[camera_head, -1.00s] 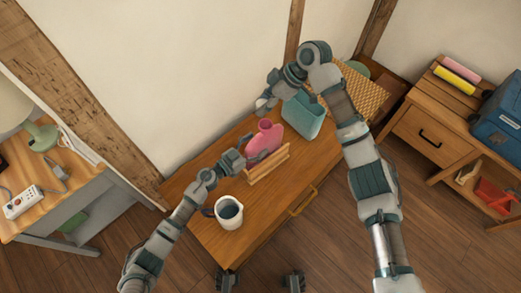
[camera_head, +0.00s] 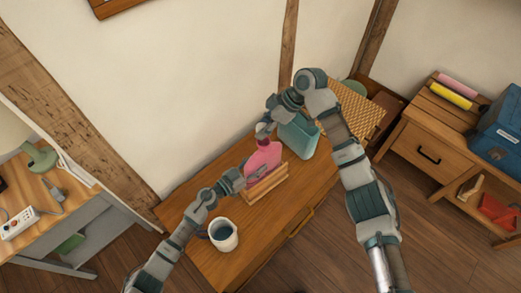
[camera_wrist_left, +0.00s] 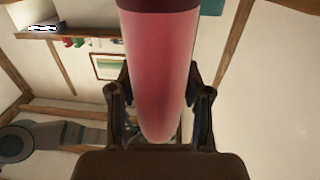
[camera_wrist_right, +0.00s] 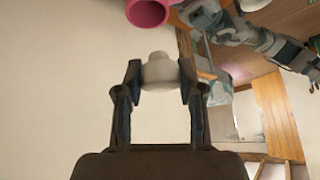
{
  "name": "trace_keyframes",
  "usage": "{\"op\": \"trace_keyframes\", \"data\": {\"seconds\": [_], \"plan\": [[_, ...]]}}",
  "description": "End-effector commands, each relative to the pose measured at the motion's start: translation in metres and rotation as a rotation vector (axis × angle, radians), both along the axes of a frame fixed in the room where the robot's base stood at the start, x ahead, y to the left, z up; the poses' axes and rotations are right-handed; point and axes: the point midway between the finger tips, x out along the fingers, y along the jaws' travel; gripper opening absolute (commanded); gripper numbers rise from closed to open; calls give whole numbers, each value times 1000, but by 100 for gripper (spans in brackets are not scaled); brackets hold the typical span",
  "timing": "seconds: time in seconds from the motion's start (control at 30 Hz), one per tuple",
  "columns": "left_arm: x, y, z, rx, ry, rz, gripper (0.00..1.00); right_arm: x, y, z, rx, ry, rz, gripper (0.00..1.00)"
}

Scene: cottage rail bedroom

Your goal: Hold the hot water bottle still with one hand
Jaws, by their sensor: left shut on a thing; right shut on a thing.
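The pink hot water bottle (camera_head: 262,160) stands upright in a slatted wooden holder (camera_head: 266,187) on the wooden chest. My left gripper (camera_head: 243,180) is shut on the bottle's side; in the left wrist view the pink body (camera_wrist_left: 160,75) fills the space between its fingers. My right gripper (camera_head: 264,131) is close to the bottle's neck. In the right wrist view it is shut on a small pale stopper-like piece (camera_wrist_right: 160,71). The bottle's round pink mouth (camera_wrist_right: 148,12) shows beyond, apart from that piece in the picture. In the head view the right gripper hides the piece.
A white jug (camera_head: 223,236) with a dark handle stands at the chest's front left. A teal container (camera_head: 299,138) stands behind the bottle to the right, beside a woven basket (camera_head: 357,105). The chest top (camera_head: 290,207) is clear on the right front. The wall is close behind.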

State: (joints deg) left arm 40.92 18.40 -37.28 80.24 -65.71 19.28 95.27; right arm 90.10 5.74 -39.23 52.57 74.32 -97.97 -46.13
Motion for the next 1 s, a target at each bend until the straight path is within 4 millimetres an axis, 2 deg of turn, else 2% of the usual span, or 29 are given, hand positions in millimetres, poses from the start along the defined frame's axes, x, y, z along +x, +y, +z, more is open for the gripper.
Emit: {"op": "trace_keyframes", "data": {"seconds": [0.1,0.23,0.77,1.0], "plan": [[-1,1,-2,-3,4,-3,0,4,2,-18,-10,12,1,23],[-1,3,-2,-5,4,-2,0,8,2,-29,-18,14,2,23],[-1,2,-2,0,4,0,0,8,-1,-30,-15,14,2,23],[-1,2,-2,-3,4,-1,0,5,-1,-42,-10,1,0,23]]}}
